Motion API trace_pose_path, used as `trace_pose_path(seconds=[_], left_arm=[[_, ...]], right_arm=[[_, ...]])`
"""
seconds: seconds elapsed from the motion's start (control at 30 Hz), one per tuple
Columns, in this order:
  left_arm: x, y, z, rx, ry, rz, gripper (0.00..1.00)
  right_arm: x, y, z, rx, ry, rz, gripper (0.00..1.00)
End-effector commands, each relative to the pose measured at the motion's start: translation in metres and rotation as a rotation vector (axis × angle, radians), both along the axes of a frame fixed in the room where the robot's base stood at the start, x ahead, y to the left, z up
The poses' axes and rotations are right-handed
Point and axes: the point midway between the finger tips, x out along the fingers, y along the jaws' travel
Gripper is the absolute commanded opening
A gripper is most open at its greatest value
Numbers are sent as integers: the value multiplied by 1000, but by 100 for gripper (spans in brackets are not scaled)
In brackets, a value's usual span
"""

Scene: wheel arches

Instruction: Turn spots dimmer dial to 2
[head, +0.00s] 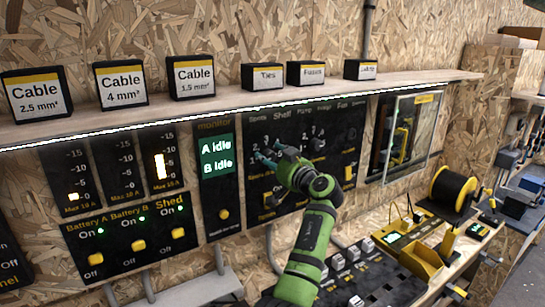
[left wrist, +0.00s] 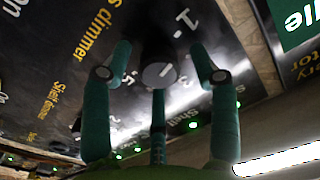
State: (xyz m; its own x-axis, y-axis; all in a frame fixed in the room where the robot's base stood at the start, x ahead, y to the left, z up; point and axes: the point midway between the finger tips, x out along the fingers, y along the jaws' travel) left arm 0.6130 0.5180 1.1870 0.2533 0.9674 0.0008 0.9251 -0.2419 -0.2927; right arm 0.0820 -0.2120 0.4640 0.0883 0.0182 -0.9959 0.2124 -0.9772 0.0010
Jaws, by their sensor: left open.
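The black switch panel (head: 335,125) on the wall carries small dials with numbers and yellow labels. My left gripper (head: 266,158) is at the panel's left part, below the first heading, and covers what lies behind it. In the left wrist view, a dark round dial with a grey end face (left wrist: 158,75) stands between the spread teal fingers of my left gripper (left wrist: 165,75). The fingers are open, with a gap visible on each side of the dial. A white "1" and part of a yellow "dimmer" label show near it. The dial's setting cannot be read. My right gripper is not in view.
A lit shelf (head: 240,98) with several labelled boxes runs above the panel. A monitor strip (head: 216,160) reading "A Idle, B Idle" and battery switches (head: 125,235) are to the left. A glass-fronted box (head: 405,135) is to the right. Tools and a cable spool (head: 453,190) crowd the bench.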

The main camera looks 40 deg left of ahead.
Motion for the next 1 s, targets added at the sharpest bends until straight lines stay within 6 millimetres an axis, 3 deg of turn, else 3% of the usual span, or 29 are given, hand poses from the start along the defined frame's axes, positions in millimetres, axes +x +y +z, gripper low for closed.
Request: trace_pose_path(seconds=[0.1, 0.23, 0.67, 1.0], left_arm=[[0, 0, 0, 0, 0, 0, 56], [0, 0, 0, 0, 0, 0, 4], [0, 0, 0, 15, 42, 0, 4], [0, 0, 1, 81, 261, 0, 4]], right_arm=[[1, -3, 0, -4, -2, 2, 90], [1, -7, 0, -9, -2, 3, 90], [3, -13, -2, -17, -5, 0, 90], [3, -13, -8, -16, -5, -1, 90]])
